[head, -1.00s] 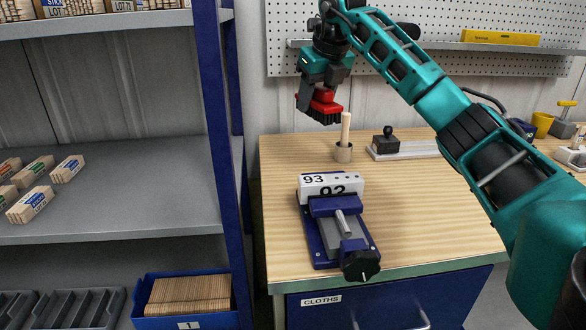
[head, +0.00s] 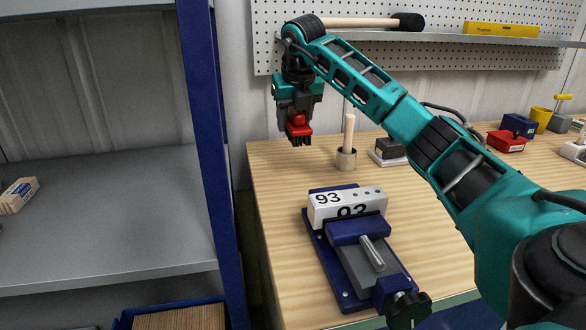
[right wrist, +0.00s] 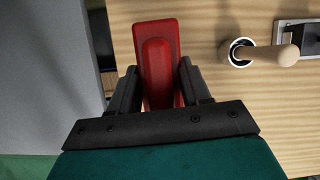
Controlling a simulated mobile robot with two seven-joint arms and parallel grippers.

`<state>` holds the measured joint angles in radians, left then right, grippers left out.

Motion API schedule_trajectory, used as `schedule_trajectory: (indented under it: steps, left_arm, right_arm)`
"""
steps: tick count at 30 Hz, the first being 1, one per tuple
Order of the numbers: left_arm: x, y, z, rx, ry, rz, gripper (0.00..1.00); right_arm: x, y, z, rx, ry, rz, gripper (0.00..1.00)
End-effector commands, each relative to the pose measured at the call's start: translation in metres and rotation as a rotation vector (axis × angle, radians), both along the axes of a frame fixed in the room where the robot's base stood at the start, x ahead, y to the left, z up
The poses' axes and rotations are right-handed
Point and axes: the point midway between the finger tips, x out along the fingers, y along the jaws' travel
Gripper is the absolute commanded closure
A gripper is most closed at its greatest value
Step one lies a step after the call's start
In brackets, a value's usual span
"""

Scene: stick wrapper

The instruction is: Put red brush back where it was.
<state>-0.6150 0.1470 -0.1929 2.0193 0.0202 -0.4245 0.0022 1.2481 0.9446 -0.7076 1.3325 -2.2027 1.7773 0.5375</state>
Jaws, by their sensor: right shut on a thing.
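The red brush (head: 298,128) has dark bristles pointing down. My right gripper (head: 297,112) is shut on it and holds it above the back left corner of the wooden bench (head: 285,205). In the right wrist view the brush (right wrist: 160,60) sits between the two dark fingers of the right gripper (right wrist: 160,85), with the bench's left edge beneath it. My left gripper is not in view.
A round holder (head: 346,160) with a wooden stick stands right of the brush. A dark block (head: 390,150) is beyond it. A grey shelf (head: 110,220) with a blue post (head: 210,150) stands left.

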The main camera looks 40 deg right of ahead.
Motion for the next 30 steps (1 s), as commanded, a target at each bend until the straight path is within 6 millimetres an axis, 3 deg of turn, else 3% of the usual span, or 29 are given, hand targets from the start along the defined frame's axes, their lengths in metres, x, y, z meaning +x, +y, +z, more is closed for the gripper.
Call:
schedule_trajectory:
  steps: [1, 3, 7, 14, 21, 30]
  left_arm:
    - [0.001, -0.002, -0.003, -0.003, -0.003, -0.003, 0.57]
    - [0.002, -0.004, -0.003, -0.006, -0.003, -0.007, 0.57]
    - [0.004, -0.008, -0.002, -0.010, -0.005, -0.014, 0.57]
    - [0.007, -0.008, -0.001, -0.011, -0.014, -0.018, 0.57]
    - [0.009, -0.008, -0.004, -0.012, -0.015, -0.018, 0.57]
    - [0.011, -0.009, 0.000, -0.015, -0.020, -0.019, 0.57]
  right_arm:
    - [-0.001, 0.000, -0.018, -0.001, 0.004, 0.000, 0.91]
    - [-0.001, 0.000, -0.035, 0.000, 0.003, 0.000, 0.91]
    - [0.000, 0.000, -0.057, 0.001, 0.000, 0.001, 0.91]
    - [0.000, 0.000, -0.073, 0.000, -0.001, 0.000, 0.91]
    - [0.000, 0.000, -0.107, -0.001, 0.001, 0.001, 0.91]
    - [0.000, 0.000, -0.110, 0.000, -0.002, 0.000, 0.91]
